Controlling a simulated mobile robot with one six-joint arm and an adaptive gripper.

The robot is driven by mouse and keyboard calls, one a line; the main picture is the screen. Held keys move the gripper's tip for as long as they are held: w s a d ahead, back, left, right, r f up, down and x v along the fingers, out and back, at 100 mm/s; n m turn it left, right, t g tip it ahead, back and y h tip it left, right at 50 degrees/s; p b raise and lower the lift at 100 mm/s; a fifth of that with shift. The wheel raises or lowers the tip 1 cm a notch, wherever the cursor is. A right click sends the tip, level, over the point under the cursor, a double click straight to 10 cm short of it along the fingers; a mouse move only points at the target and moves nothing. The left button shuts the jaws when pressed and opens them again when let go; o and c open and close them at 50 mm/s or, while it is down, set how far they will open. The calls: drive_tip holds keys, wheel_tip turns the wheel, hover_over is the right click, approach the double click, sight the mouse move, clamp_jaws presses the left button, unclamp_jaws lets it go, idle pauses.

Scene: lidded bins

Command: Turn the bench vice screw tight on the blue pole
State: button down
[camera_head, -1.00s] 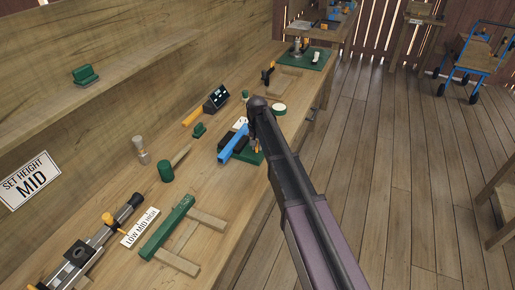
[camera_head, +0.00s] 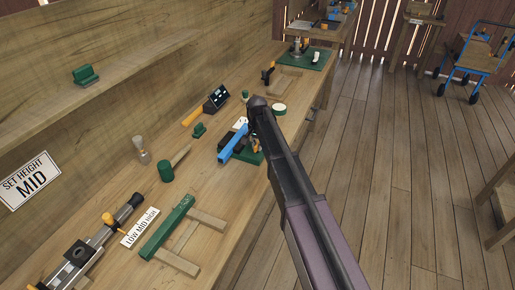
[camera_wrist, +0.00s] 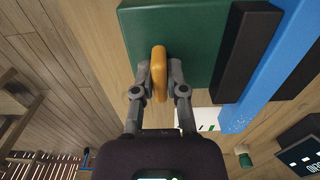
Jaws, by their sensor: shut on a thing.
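In the wrist view, my gripper (camera_wrist: 158,82) is shut on the orange handle (camera_wrist: 159,72) of the vice screw, with one finger on each side of it. The green vice body (camera_wrist: 190,35) lies just beyond the fingertips. A dark jaw (camera_wrist: 243,50) runs alongside the blue pole (camera_wrist: 268,75), with another dark bar on the pole's far side. I cannot tell whether the near jaw presses on the pole. In the head view, the blue pole (camera_head: 233,144) sticks out of the vice (camera_head: 254,158) on the bench, and my arm hides part of the vice.
A black device with an orange handle (camera_head: 215,99), green blocks and a green cylinder (camera_head: 166,171) lie around the vice on the bench (camera_head: 215,195). A green bar on a wooden frame (camera_head: 168,226) is nearer.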

drive_tip(key=shift+s, duration=0.1)
drive_tip(key=shift+m, duration=2)
drive_tip(key=c, duration=0.8)
unclamp_jaws()
drive_tip(key=shift+o, duration=0.2)
drive_tip(key=shift+r, duration=0.1)
drive_tip(key=shift+r+p, duration=2.4)
drive_tip(key=shift+p, duration=0.1)
